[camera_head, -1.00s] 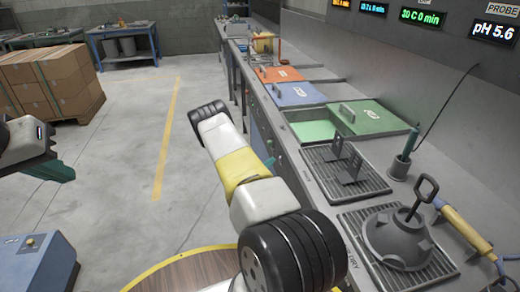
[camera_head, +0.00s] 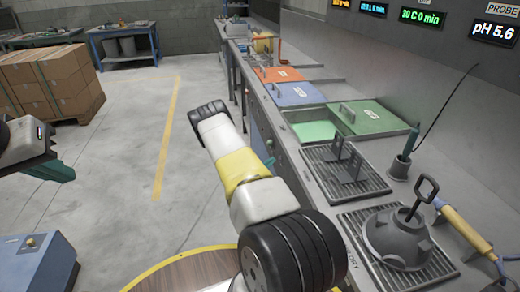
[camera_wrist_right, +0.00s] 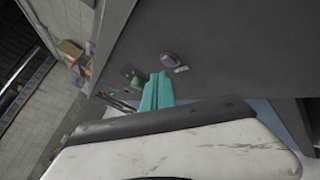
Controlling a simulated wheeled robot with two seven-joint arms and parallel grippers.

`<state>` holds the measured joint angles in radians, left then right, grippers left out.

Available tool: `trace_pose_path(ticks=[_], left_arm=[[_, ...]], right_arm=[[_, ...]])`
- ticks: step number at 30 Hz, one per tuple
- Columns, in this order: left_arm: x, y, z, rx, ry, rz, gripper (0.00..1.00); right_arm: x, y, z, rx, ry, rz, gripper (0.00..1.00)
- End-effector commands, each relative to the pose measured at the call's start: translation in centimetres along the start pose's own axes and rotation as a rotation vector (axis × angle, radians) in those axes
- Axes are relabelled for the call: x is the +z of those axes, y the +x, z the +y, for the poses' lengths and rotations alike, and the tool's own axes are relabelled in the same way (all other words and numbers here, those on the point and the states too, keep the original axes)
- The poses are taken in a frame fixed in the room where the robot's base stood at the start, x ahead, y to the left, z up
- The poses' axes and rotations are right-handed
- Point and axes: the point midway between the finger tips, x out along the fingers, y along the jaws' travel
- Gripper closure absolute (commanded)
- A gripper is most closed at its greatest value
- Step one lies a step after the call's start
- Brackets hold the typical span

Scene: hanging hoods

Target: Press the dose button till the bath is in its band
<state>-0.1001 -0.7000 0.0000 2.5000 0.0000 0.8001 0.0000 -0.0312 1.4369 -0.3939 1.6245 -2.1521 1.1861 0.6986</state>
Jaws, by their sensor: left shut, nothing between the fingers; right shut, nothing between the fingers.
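The probe display (camera_head: 494,31) reads pH 5.6. An open bath of pale green liquid (camera_head: 314,131) shows beside a green lid (camera_head: 372,117) in the head view. In the right wrist view, a purple round button (camera_wrist_right: 168,60) with a small label sits on the grey bench front, and a green button (camera_wrist_right: 136,81) sits on a dark plate nearby. My right gripper (camera_wrist_right: 155,88) is shut and empty, its teal fingers close to both buttons; contact cannot be told. In the head view it is mostly hidden behind my arm. My left gripper (camera_head: 60,171) is shut and empty at the left.
Orange (camera_head: 279,74) and blue (camera_head: 297,93) lids lie farther along the bench. A drain rack (camera_head: 345,172), a probe in a holder (camera_head: 403,163) and a grey dome with a handle (camera_head: 398,240) stand nearer. Stacked boxes (camera_head: 50,84) and a blue cabinet (camera_head: 36,262) are left; floor between is clear.

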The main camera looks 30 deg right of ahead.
Motion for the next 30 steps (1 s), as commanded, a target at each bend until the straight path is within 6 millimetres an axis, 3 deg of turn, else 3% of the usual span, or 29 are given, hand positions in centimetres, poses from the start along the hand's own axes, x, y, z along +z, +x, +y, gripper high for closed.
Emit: trace_pose_path(ticks=[30], left_arm=[[0.00, 0.00, 0.00, 0.000, 0.000, 0.000, 1.00]], right_arm=[[0.45, 0.58, -0.43, 0.000, 0.000, 0.000, 1.00]])
